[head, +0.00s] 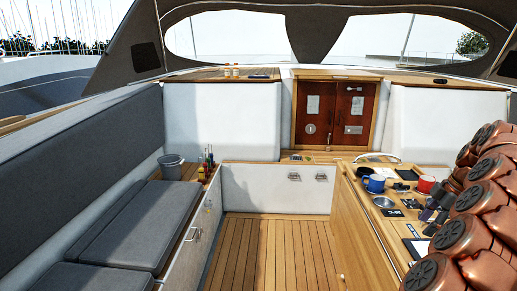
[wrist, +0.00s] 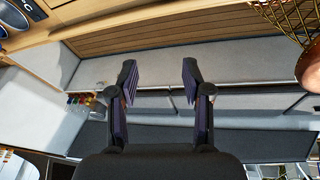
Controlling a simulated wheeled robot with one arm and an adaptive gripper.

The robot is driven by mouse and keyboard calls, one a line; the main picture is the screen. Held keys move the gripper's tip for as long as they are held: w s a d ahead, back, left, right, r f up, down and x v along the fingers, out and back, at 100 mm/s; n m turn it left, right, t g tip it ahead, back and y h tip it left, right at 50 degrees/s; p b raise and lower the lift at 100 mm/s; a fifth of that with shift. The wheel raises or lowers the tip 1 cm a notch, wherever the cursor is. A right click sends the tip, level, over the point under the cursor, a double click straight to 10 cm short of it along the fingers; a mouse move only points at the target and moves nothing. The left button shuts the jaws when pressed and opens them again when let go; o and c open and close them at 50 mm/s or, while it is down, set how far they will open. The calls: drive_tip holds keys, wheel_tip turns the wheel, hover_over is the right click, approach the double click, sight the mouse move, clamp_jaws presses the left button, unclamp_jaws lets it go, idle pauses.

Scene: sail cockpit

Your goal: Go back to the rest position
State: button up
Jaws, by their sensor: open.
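My gripper (wrist: 159,80) is open in the wrist view, with its two dark fingers apart and nothing between them. In the head view my copper-coloured arm fills the right edge. My gripper (head: 437,203) shows there as a dark shape in front of the right-hand wooden counter (head: 362,222). Whether it touches the counter cannot be told from the head view. In the wrist view open space and a pale bench front (wrist: 150,70) lie beyond the fingers.
The counter carries a blue mug (head: 375,184), a red mug (head: 427,184), a metal bowl (head: 383,202) and small dark items. A grey bucket (head: 172,167) and several bottles (head: 208,160) stand by the left cushioned bench (head: 110,230). The slatted wooden floor (head: 270,255) is clear.

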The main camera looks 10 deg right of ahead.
drive_tip(key=w+a+r+y, duration=0.1)
drive_tip(key=w+a+r, duration=0.1)
drive_tip(key=a, duration=0.6)
drive_tip(key=w+a+r, duration=0.2)
drive_tip(key=a, duration=0.6)
drive_tip(key=s+a+m+g, duration=0.1)
drive_tip(key=s+a+m, duration=0.15)
drive_tip(key=a, duration=0.55)
drive_tip(key=s+a+m+g, duration=0.1)
drive_tip(key=s+a, duration=0.2)
drive_tip(key=a, duration=0.6)
drive_tip(key=s+a+f+m+g+h, duration=0.1)
drive_tip(key=s+a+f+m, duration=0.1)
drive_tip(key=s+a, duration=0.3)
drive_tip(key=s+a+f+m+g+h, duration=0.1)
drive_tip(key=s+a+f, duration=0.2)
drive_tip(key=s, duration=0.4)
drive_tip(key=s+a+f+m, duration=0.1)
drive_tip(key=s+f+m, duration=0.1)
drive_tip(key=s, duration=0.4)
drive_tip(key=s+f+m+h, duration=0.1)
drive_tip(key=s+f+m, duration=0.2)
drive_tip(key=s, duration=0.4)
drive_tip(key=shift+a+f+g, duration=0.35)
drive_tip(key=shift+f+g, duration=0.05)
drive_tip(key=shift+f, duration=0.2)
drive_tip(key=shift+s+m, duration=0.1)
drive_tip(key=shift+m, duration=0.15)
drive_tip(key=shift+c, duration=0.7)
